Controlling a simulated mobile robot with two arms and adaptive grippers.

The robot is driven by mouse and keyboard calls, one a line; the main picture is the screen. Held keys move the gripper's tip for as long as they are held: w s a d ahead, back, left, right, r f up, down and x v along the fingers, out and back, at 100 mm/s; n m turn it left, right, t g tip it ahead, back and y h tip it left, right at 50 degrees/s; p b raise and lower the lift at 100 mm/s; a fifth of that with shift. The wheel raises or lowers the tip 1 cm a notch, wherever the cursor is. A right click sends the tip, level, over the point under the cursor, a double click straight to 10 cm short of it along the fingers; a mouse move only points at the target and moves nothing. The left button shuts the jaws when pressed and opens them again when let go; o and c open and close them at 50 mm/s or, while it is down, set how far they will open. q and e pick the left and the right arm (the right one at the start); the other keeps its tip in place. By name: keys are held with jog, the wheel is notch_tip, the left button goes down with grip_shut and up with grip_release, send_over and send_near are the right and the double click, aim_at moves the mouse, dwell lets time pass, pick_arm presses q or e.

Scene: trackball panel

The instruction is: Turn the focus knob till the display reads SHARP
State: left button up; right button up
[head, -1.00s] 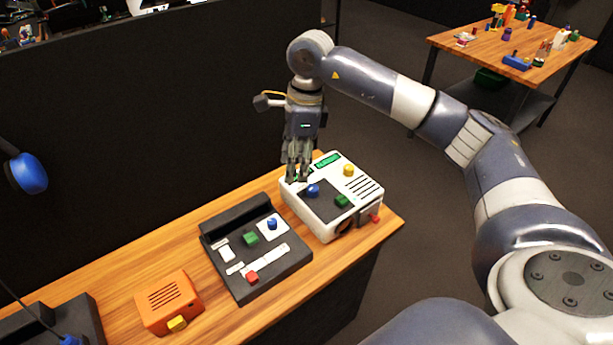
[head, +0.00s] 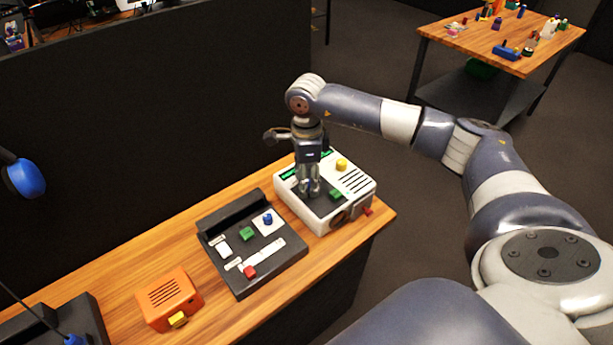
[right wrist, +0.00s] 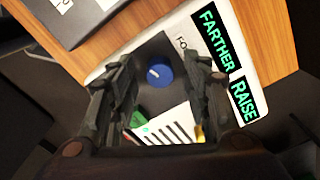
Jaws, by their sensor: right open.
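The white device (head: 358,182) stands at the right end of the wooden bench. In the right wrist view its blue knob (right wrist: 159,75) sits on a dark plate, with a white pointer mark and a partly hidden label starting "FO". Two green-lettered display windows read FARTHER (right wrist: 215,40) and RAISE (right wrist: 244,100). My right gripper (head: 311,191) points down over the dark plate, open. In the wrist view the knob lies between and beyond its fingers; I cannot tell whether they touch it. In the head view the gripper hides the knob. My left gripper is out of view.
The device also carries a yellow knob (head: 341,165), a green button (head: 336,194) and a red part (head: 368,211). A black panel (head: 268,275) with coloured controls and an orange box (head: 168,299) stand left of it. A dark partition (head: 160,110) rises behind the bench.

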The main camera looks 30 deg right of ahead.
jog(key=shift+c, duration=0.3)
grip_shut()
jog(key=shift+f+m, duration=0.1)
jog(key=shift+m, duration=0.3)
jog(key=m+b, duration=0.1)
jog(key=m, duration=0.2)
jog(key=shift+m+b, duration=0.35)
jog(key=shift+m, duration=0.05)
jog(key=shift+m+b, duration=0.45)
jog(key=shift+m, duration=1.85)
jog(key=shift+o, duration=0.3)
grip_release()
